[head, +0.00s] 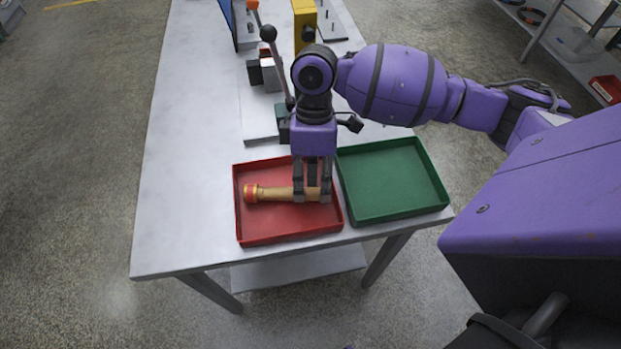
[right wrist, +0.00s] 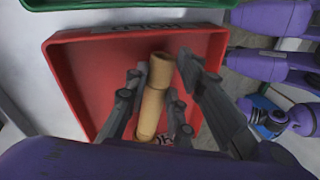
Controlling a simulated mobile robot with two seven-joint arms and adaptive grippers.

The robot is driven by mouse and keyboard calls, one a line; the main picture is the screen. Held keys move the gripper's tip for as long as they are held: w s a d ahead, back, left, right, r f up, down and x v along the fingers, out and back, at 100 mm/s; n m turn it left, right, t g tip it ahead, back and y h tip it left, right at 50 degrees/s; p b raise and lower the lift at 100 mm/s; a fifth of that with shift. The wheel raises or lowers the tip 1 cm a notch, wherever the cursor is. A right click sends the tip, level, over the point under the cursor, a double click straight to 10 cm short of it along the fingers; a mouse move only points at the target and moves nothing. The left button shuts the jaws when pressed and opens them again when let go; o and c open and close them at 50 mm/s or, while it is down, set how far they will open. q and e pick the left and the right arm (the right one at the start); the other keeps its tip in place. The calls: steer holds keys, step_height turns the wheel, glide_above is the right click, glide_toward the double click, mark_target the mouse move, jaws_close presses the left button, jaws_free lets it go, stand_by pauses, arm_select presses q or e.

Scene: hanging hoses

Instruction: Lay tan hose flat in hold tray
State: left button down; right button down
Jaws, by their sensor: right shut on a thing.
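The tan hose (head: 275,194) is a short thick tube with a red and gold end at its left. It lies level within the walls of the red tray (head: 287,236), low at the floor; I cannot tell if it touches. In the right wrist view, the tray wall bears lettering that looks like HOLD, and the hose (right wrist: 153,105) runs between the fingers. My right gripper (head: 312,197) points down into the tray and is shut on the hose near its right end. My left gripper is not in view.
An empty green tray (head: 390,182) stands right beside the red tray, near the table's front edge. The left side of the table (head: 185,150) is clear.

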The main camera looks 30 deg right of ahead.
steer(key=c, duration=1.5)
jaws_free()
steer(key=shift+c, duration=0.2)
steer(key=shift+o, duration=0.5)
steer(key=v, duration=1.2)
